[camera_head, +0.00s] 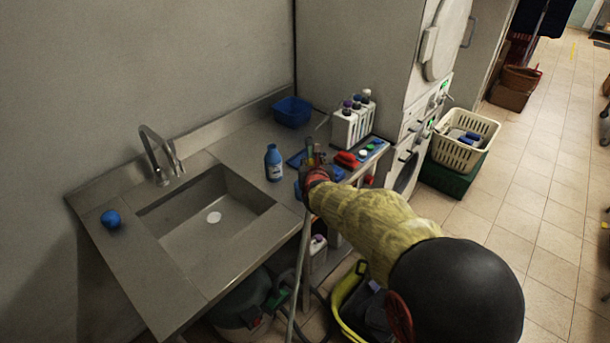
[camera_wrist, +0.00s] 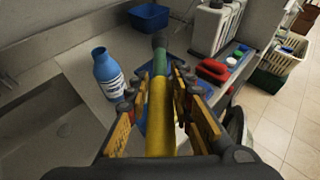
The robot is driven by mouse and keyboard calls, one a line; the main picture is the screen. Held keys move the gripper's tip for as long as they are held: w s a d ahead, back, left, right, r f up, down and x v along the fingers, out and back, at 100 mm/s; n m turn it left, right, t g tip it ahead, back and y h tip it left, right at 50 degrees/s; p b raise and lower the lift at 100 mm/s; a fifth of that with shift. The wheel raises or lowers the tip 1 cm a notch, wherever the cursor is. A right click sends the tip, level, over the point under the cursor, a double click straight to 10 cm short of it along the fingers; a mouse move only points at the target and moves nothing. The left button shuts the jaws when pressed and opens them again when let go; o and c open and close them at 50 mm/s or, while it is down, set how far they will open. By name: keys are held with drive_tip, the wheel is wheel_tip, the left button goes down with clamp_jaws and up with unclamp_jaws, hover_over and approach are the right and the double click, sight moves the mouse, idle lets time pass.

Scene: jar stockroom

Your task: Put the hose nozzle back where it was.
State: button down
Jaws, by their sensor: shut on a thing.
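The hose nozzle (camera_wrist: 159,112) is a yellow and green tube with a dark tip, seen in the wrist view pointing away from me. My gripper (camera_wrist: 161,92) is shut on it, one jaw along each side. In the head view my gripper (camera_head: 313,168) is over the right front edge of the steel counter, and only the upper end of the nozzle (camera_head: 310,147) shows. A grey hose (camera_head: 300,262) hangs down from there past the counter's front edge. A flat blue piece (camera_head: 296,159) lies on the counter behind the nozzle; the gripper partly hides it.
A blue bottle (camera_head: 273,163) stands close left of my gripper. A sink (camera_head: 207,207) is further left, with a blue ball (camera_head: 111,219) beside it. A blue bin (camera_head: 292,112), a bottle rack (camera_head: 350,126) and a red brush-like thing (camera_head: 347,159) are behind and right.

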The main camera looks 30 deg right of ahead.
drive_tip(key=w+f+b, duration=0.1)
drive_tip(key=w+f, duration=0.2)
drive_tip(key=f, duration=0.4)
drive_tip(key=shift+w+a+f+b, duration=0.25)
drive_tip(key=shift+w+f+b, duration=0.05)
drive_tip(key=shift+w, duration=0.05)
drive_tip(key=shift+f+b, duration=0.7)
drive_tip(key=shift+b, duration=0.5)
drive_tip(key=c, duration=1.6)
unclamp_jaws()
drive_tip(key=shift+o, duration=0.2)
drive_tip(key=shift+r, duration=0.1)
